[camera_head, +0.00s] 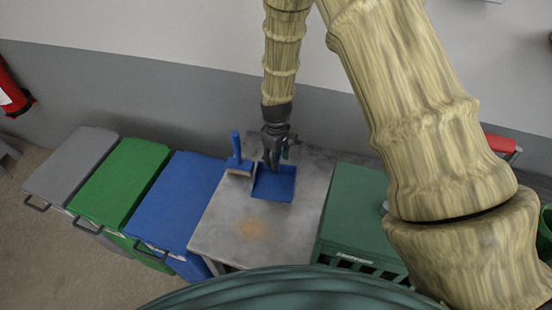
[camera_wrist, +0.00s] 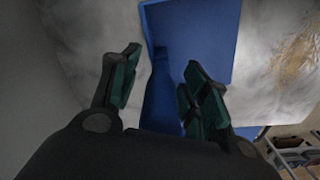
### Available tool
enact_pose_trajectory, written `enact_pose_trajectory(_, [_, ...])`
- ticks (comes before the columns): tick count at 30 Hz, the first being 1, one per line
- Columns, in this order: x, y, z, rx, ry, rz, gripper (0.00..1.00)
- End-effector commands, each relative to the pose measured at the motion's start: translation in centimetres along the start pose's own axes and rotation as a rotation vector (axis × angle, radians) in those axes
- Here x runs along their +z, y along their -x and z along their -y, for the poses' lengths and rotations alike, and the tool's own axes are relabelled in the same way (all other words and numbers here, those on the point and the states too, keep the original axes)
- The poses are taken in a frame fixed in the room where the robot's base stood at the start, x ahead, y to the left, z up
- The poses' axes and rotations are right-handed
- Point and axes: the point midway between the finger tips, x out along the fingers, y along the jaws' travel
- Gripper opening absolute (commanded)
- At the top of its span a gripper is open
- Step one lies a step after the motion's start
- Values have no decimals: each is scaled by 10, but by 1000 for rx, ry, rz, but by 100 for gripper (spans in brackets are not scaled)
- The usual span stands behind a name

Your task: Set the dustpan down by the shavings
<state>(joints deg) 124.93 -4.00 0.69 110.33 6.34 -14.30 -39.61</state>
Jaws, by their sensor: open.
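The blue dustpan (camera_head: 275,186) lies on the grey table, its pan on the tabletop just behind the shavings. A tan patch of shavings (camera_head: 252,229) lies in front of it, apart from the pan. In the wrist view the pan (camera_wrist: 200,38) fills the upper middle, and the shavings (camera_wrist: 302,50) show at the right edge. My gripper (camera_head: 273,163) is at the dustpan's back end. In the wrist view my gripper (camera_wrist: 163,85) is open, with one finger on each side of the blue handle (camera_wrist: 160,90). The handle's lower end is hidden behind the gripper body.
A blue hand brush (camera_head: 237,165) stands left of the dustpan on the table (camera_head: 215,235). Blue (camera_head: 190,190), green (camera_head: 122,180) and grey (camera_head: 75,165) bins stand to the left. A dark green crate (camera_head: 352,205) stands to the right. The table front is clear.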

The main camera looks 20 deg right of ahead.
Motion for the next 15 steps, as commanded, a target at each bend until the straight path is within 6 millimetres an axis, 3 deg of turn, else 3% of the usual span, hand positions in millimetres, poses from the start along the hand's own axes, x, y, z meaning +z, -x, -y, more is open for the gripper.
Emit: enact_pose_trajectory(15, [-1,79,0,1,1,-3,46])
